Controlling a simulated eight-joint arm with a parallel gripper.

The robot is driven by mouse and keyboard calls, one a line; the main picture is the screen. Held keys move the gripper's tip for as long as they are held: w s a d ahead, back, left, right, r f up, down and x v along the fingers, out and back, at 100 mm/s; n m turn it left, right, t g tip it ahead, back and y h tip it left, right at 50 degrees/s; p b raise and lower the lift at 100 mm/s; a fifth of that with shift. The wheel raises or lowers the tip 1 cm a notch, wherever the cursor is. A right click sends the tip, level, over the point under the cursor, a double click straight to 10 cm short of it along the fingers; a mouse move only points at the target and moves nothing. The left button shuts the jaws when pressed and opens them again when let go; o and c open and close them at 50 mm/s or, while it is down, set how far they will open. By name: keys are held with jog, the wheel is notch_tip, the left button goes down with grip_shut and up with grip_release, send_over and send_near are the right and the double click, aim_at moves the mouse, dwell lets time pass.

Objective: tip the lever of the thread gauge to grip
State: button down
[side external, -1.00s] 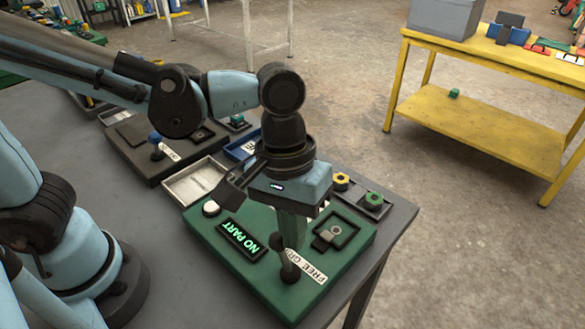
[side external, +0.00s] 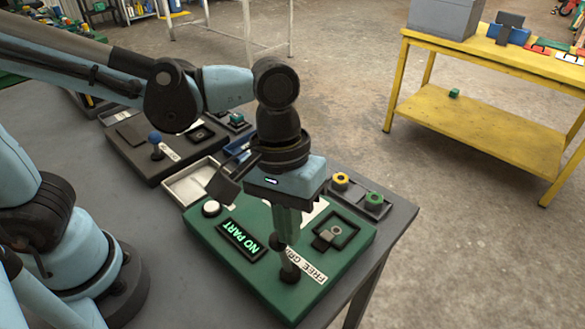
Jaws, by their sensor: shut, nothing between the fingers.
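The thread gauge is a green box (side external: 250,279) near the table's front right corner. Its display (side external: 241,240) reads "NO PART" in green letters. Its lever (side external: 290,272) stands on a dark round pivot beside a white label (side external: 309,268) reading "FREE" and part of "GRIP". My gripper (side external: 287,240) points down over the gauge, with its shut, empty fingers at the lever's upper part. The fingers hide part of the lever and label, so I cannot tell whether they touch the lever. A square dark-framed nest (side external: 335,231) with a small grey piece lies to the right.
A white round button (side external: 211,208) sits on the gauge's left corner. A tray (side external: 373,206) with yellow and green ringed parts stands behind right. An empty pale tray (side external: 187,184) and a dark device with a blue-knobbed lever (side external: 155,138) are behind left.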

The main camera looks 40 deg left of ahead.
notch_tip(320, 180, up, 13)
jog(key=w, duration=0.2)
jog(key=w+a+f+m+t+y, duration=0.1)
jog(key=a+f+t, duration=0.3)
jog(key=a, duration=0.6)
jog(key=w+a+f+m+t, duration=0.1)
jog(key=a+f+t, duration=0.3)
jog(key=a, duration=0.6)
notch_tip(320, 180, down, 3)
jog(key=shift+w+a+r+m+y, duration=0.1)
jog(key=shift+w+a+m+y, duration=0.2)
jog(key=shift+w+m+y, duration=0.1)
jog(key=c, duration=1.8)
grip_release()
jog(key=shift+s, duration=0.1)
jog(key=shift+c, duration=0.2)
